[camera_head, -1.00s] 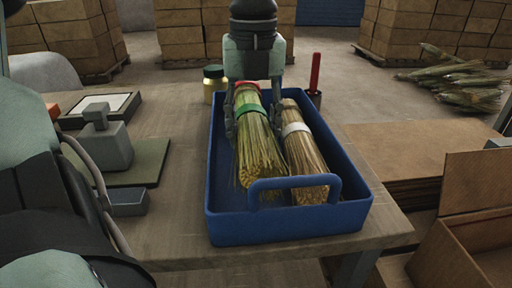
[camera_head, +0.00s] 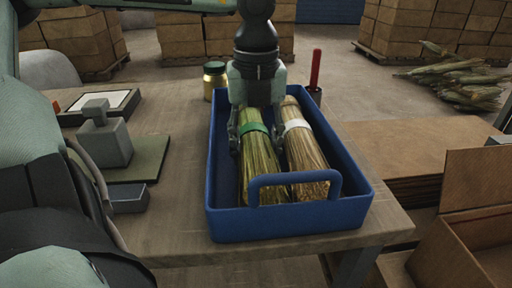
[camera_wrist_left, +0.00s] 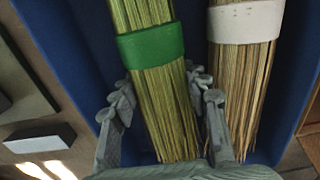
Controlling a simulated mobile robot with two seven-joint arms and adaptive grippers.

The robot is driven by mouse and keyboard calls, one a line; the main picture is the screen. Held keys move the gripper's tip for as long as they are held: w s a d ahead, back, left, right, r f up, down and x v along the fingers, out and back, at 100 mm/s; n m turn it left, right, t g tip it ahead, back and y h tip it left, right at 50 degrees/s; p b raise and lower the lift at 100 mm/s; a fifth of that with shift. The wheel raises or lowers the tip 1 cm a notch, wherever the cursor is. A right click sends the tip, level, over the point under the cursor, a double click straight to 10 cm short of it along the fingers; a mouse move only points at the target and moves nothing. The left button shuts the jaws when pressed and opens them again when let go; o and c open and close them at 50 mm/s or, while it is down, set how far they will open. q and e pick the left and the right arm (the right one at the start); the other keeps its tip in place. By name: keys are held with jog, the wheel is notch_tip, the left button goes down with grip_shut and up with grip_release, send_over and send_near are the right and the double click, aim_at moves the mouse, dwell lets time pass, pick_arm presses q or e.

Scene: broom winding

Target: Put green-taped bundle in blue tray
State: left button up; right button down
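The green-taped bundle (camera_head: 259,165) lies lengthwise on the left side inside the blue tray (camera_head: 290,222). The wrist view shows its green tape (camera_wrist_left: 151,46) and straw (camera_wrist_left: 165,110). My left gripper (camera_head: 258,132) points down over it, one finger on each side. In the wrist view the fingers (camera_wrist_left: 160,92) are spread, with a narrow gap at the left finger, so it looks open around the bundle. The bundle's far end is hidden behind the gripper. My right gripper is not in view.
A white-taped bundle (camera_head: 304,150) lies close on the right in the same tray, near my right-hand finger. The tray's handle (camera_head: 294,180) rises at the front. A jar (camera_head: 215,82) and a red-handled tool (camera_head: 315,70) stand behind. A grey block device (camera_head: 105,138) sits left.

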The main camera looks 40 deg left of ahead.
pick_arm(q)
jog(key=shift+o, duration=0.3)
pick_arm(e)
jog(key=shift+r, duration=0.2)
pick_arm(q)
jog(key=shift+r, duration=0.15)
jog(key=shift+r, duration=0.4)
notch_tip(320, 180, up, 11)
jog(key=shift+d+f+p, duration=0.1)
jog(key=shift+f+p, duration=0.1)
jog(key=shift+p, duration=0.3)
jog(key=shift+s+r, duration=0.1)
jog(key=shift+r, duration=0.2)
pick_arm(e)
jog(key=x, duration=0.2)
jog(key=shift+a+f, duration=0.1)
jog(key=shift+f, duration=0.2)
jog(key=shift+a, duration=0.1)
